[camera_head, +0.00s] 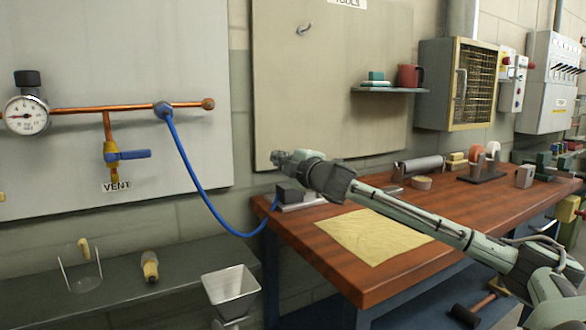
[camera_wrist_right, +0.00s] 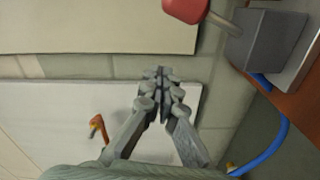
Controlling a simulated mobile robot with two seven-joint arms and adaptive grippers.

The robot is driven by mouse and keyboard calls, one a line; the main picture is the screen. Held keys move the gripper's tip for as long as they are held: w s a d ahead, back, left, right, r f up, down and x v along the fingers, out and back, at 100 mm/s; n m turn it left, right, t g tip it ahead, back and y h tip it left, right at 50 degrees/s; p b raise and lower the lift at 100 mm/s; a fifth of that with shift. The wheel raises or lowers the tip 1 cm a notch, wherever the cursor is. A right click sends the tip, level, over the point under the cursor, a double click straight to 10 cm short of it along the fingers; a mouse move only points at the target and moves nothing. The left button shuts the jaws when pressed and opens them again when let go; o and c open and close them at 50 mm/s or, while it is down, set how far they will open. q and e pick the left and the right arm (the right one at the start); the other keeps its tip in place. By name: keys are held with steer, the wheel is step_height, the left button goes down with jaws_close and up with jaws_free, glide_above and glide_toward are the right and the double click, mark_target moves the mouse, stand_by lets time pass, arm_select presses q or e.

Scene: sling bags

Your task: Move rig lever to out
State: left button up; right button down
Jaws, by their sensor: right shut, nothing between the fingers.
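The rig is a dark grey block on a pale base plate (camera_head: 300,205) at the left end of the wooden bench. In the right wrist view its grey block (camera_wrist_right: 262,42) is at the upper right, and a lever with a red knob (camera_wrist_right: 187,8) sticks out from it to the left. The lever is not clear in the head view. My right gripper (camera_head: 278,157) is above the rig in the head view. In the wrist view my right gripper (camera_wrist_right: 163,76) is shut, empty, and apart from the knob. My left gripper is not in view.
A blue hose (camera_head: 196,182) runs from the copper pipe (camera_head: 80,109) on the wall panel down to the rig. A yellow cloth (camera_head: 372,236) lies on the bench (camera_head: 400,271). A tool board (camera_head: 330,80) stands behind. A metal hopper (camera_head: 231,289) is left of the bench.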

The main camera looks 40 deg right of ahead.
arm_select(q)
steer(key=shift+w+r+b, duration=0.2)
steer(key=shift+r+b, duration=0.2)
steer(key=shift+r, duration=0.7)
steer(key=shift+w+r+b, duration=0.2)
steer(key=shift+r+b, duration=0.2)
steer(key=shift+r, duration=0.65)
arm_select(e)
steer(key=v, duration=0.7)
steer(key=shift+s, duration=0.3)
steer(key=shift+a, duration=0.1)
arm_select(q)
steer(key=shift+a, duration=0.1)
arm_select(e)
steer(key=shift+a, duration=0.1)
